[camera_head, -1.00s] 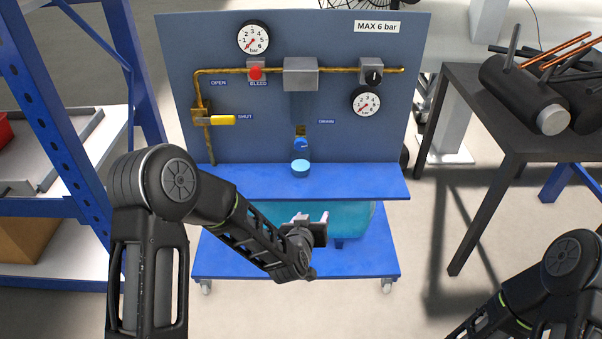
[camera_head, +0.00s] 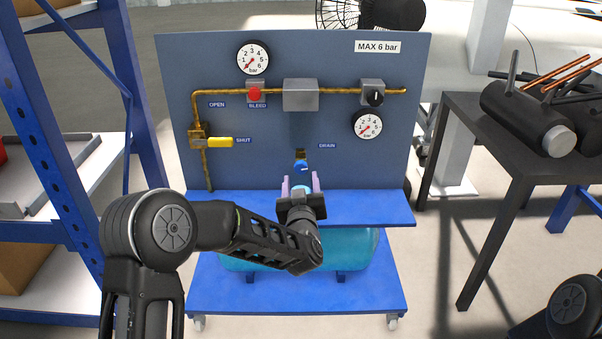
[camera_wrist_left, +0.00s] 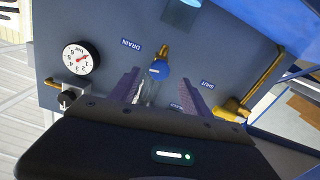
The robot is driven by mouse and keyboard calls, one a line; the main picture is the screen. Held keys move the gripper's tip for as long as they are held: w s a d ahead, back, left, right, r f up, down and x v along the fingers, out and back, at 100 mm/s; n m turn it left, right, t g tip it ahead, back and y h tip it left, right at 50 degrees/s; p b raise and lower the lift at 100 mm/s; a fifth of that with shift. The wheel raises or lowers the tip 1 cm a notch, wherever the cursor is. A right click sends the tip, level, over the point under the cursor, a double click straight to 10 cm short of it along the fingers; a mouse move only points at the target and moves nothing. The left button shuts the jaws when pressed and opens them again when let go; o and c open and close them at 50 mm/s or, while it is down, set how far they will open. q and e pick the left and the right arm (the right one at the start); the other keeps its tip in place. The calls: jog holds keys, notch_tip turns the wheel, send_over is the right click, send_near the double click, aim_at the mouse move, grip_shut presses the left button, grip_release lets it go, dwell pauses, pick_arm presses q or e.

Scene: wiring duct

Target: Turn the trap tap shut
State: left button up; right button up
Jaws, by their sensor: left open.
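The trap tap is a small blue knob (camera_head: 301,166) on a brass fitting low on the panel, beside the DRAIN label; it also shows in the left wrist view (camera_wrist_left: 158,69). My left gripper (camera_head: 301,183) is open, with its pale purple fingers pointing at the panel just below and in front of the tap. In the left wrist view, the tap appears between the spread fingertips (camera_wrist_left: 161,78), and contact cannot be seen. A light blue cup beneath the tap is largely hidden by the gripper. My right gripper is out of view.
A yellow lever (camera_head: 219,142) sits at the SHUT label on the left pipe. A red bleed button (camera_head: 254,94), a black knob (camera_head: 375,97) and two gauges are higher up. The blue shelf (camera_head: 370,207) juts out under the tap. A dark table (camera_head: 480,130) stands right.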

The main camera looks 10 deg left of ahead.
aim_at(301, 170)
pick_arm(q)
jog(key=x, duration=0.4)
jog(key=shift+w, duration=0.4)
grip_shut()
